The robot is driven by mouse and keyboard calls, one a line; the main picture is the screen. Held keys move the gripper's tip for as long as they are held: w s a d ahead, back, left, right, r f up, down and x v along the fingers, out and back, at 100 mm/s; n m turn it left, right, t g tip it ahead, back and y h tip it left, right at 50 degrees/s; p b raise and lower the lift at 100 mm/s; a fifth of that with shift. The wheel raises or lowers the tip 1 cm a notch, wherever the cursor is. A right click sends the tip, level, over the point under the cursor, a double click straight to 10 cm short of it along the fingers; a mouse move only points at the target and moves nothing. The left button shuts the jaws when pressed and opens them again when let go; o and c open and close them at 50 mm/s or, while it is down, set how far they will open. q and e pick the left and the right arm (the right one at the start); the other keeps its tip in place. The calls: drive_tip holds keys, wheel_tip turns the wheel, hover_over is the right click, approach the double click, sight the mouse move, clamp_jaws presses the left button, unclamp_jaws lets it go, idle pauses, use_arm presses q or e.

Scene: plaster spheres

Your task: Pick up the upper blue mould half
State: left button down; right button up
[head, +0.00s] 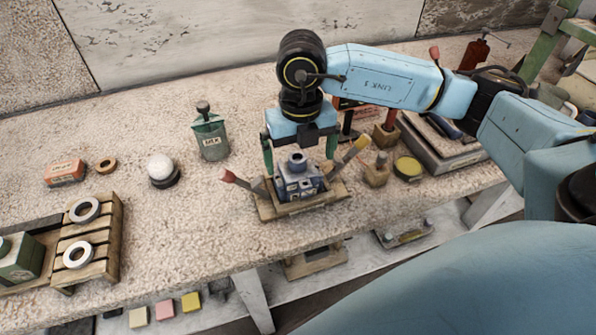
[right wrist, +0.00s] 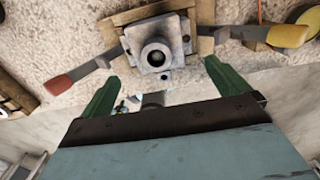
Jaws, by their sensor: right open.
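The blue mould (head: 299,185) stands on a wooden base (head: 270,212) near the bench's front edge, with a round, collared opening on top. Its upper half cannot be clearly told from the lower one. In the right wrist view the mould (right wrist: 176,43) looks grey, its round opening facing the camera. My right gripper (head: 299,163) is open above the mould, pointing down, its green fingers to either side of the top. The gripper (right wrist: 165,85) holds nothing. My left gripper is out of view.
Lever arms with a red handle (head: 228,176) and a yellow-tipped handle (head: 361,142) stick out either side of the mould. A grey-green tin (head: 210,137) and a white sphere (head: 160,166) stand to the left.

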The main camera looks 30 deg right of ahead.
sight(299, 170)
drive_tip(key=shift+f, duration=0.3)
drive_tip(key=f, duration=0.2)
drive_tip(key=w+f, duration=0.1)
drive_tip(key=f, duration=0.1)
drive_tip(key=shift+d+f, duration=0.15)
drive_tip(key=shift+f, duration=0.05)
drive_tip(key=shift+s+f, duration=0.1)
drive_tip(key=shift+f, duration=0.15)
drive_tip(key=shift+c, duration=0.4)
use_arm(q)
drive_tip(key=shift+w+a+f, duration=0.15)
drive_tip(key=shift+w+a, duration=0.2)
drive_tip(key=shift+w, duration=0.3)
use_arm(e)
drive_tip(key=c, duration=0.7)
